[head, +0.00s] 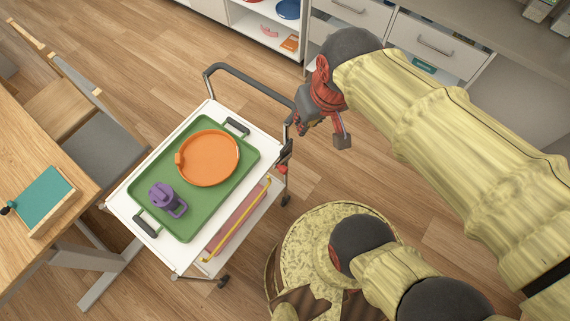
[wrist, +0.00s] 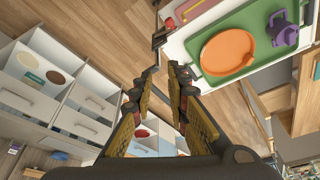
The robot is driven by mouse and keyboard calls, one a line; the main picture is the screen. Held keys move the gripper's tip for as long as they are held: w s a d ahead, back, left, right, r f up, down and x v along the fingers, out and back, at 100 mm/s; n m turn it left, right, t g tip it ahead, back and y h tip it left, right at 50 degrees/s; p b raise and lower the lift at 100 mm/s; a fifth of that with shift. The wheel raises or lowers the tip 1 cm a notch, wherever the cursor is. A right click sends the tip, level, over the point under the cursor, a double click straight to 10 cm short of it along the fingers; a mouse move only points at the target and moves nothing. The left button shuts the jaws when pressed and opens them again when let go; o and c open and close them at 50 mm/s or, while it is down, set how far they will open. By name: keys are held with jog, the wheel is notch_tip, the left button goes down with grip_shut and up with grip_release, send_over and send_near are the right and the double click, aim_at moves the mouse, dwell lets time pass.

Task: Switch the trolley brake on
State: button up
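The white trolley (head: 125,202) stands on the floor at centre left in the head view, with a dark push handle (head: 235,70) at its far end. A small dark and red fitting (head: 283,168), which looks like the brake, sits on the trolley's right side near the handle. I cannot tell its setting. My gripper (head: 322,138) is above and to the right of that fitting, apart from it. In the wrist view my gripper (wrist: 164,72) has its fingers spread with nothing between them. The trolley's white edge (wrist: 178,48) lies beyond the fingertips.
A green tray (head: 185,225) on the trolley holds an orange plate (head: 208,158) and a purple mug-like object (head: 163,197). A table (head: 30,150) and a chair (head: 105,150) stand left. Drawers (head: 430,42) stand behind. Floor right of the trolley is partly taken by my base.

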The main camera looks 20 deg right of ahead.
aim_at(283, 169)
jog(key=w+f+g+b, duration=0.1)
jog(key=f, duration=0.4)
jog(key=w+d+f+n+g+y+b, duration=0.1)
jog(key=w+f+g, duration=0.1)
jog(key=f, duration=0.4)
jog(key=w+f+g+b, duration=0.1)
jog(key=w+f+b, duration=0.1)
jog(key=f, duration=0.3)
jog(key=shift+d+f+y, duration=0.15)
jog(key=shift+d+y, duration=0.05)
jog(key=shift+y, duration=0.1)
grip_shut()
jog(key=w+n, duration=0.1)
jog(key=n, duration=0.1)
jog(key=w+f+n, duration=0.1)
jog(key=n, duration=0.1)
jog(key=w+a+f+n+g+y, duration=0.1)
jog(key=shift+w+f+n, duration=0.2)
jog(key=shift+f+n, duration=0.05)
jog(key=shift+n, duration=0.15)
jog(key=shift+a+f, duration=0.1)
jog(key=b+x, duration=0.5)
jog(key=x, duration=0.8)
jog(key=shift+f+b, duration=0.3)
jog(key=shift+f, duration=0.05)
jog(key=shift+s+a+f, duration=0.1)
jog(key=shift+s+a, duration=0.05)
jog(key=shift+a, duration=0.05)
jog(key=shift+a+f+h, duration=0.15)
jog(key=shift+h, duration=0.15)
